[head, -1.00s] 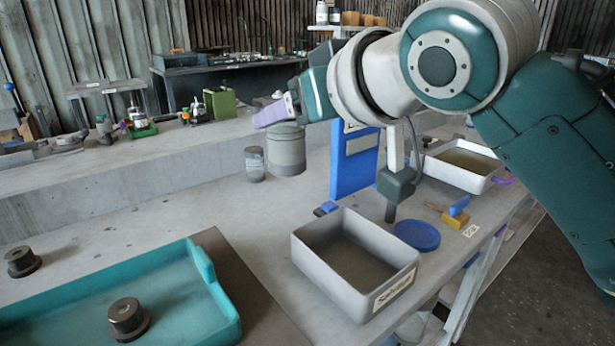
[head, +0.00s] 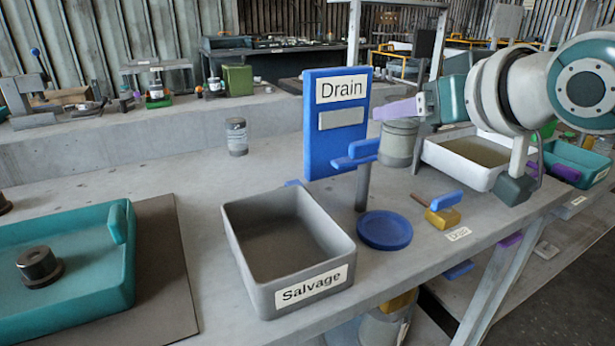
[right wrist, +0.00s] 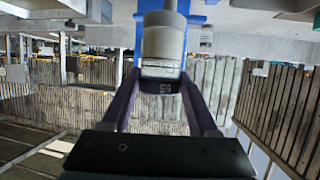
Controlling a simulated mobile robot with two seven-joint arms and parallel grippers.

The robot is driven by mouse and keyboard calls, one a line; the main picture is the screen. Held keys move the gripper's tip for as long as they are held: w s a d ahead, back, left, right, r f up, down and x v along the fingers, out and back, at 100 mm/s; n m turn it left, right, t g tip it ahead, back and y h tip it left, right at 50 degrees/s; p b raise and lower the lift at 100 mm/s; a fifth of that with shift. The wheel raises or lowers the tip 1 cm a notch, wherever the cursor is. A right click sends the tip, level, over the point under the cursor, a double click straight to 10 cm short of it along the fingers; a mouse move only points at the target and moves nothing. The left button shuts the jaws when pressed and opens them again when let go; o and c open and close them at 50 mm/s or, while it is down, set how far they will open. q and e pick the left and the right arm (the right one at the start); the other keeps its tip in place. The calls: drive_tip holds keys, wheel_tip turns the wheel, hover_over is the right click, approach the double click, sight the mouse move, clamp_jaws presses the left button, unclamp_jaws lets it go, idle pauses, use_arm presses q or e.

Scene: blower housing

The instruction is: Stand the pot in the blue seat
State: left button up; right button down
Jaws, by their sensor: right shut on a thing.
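The pot is a grey metal cylinder (head: 399,146) that hangs upright below my right gripper (head: 392,111), right of the blue Drain board. The purple fingers are shut on its upper part. In the right wrist view the pot (right wrist: 163,42) shows between the two fingers of the gripper (right wrist: 161,72). A round blue dish (head: 384,229), which looks like the blue seat, lies empty on the bench, nearer the camera than the pot and apart from it. My left gripper is not in view.
The blue Drain board (head: 337,145) stands upright with a dark post (head: 362,188) in front. A grey Salvage bin (head: 303,284) is left of the dish. A white tray (head: 437,158) and a yellow-blue block (head: 443,217) lie to the right. A small jar (head: 236,137) stands farther back.

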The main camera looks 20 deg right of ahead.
sight(406, 164)
wheel_tip(406, 164, down, 7)
drive_tip(key=shift+f+b, duration=0.15)
drive_tip(key=shift+b, duration=0.6)
drive_tip(key=shift+f+b, duration=0.65)
drive_tip(key=shift+f, duration=1.55)
drive_tip(key=shift+f, duration=0.2)
drive_tip(key=shift+c, duration=0.8)
unclamp_jaws()
drive_tip(key=shift+d, duration=0.1)
